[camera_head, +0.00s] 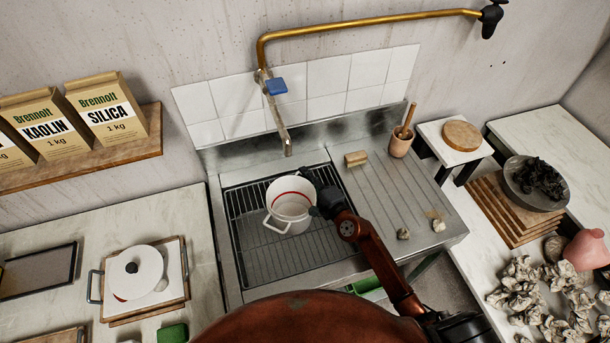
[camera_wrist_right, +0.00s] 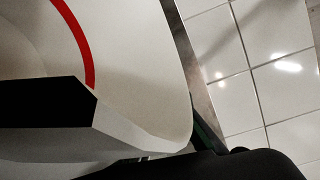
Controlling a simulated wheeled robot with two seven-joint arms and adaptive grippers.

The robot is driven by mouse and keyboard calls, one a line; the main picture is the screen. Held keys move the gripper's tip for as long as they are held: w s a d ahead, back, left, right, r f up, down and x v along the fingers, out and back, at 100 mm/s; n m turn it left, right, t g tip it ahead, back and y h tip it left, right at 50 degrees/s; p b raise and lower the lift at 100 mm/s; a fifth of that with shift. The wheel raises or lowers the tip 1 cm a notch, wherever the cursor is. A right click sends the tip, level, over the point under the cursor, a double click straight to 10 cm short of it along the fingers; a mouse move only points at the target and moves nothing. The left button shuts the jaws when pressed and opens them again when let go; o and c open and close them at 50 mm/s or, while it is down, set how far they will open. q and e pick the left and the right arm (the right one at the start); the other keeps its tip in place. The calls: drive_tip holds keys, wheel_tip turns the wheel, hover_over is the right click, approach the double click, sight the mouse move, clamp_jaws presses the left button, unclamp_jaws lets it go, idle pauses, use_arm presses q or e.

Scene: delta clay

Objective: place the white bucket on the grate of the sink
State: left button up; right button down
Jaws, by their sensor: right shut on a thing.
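The white bucket (camera_head: 291,203) with a red line inside and a side handle is over the dark grate (camera_head: 262,262) of the metal sink, near the grate's right side. It looks upright; I cannot tell whether it touches the grate. My right gripper (camera_head: 322,196) is shut on the bucket at its right side. In the right wrist view the bucket (camera_wrist_right: 140,60) fills the left and middle, with a dark finger across it. My left gripper is not in view.
A brass tap (camera_head: 280,125) hangs behind the bucket. The ribbed drainboard (camera_head: 385,200) at right holds a brush, a clay cup (camera_head: 400,143) and small lumps. The grate's front and left are clear.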

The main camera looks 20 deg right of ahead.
drive_tip(key=shift+f, duration=0.25)
drive_tip(key=c, duration=2.1)
unclamp_jaws()
drive_tip(key=shift+r, duration=0.25)
drive_tip(key=shift+s+d, duration=0.15)
drive_tip(key=shift+s, duration=0.1)
drive_tip(key=v, duration=1.1)
drive_tip(key=shift+s, duration=0.2)
drive_tip(key=shift+d, duration=0.1)
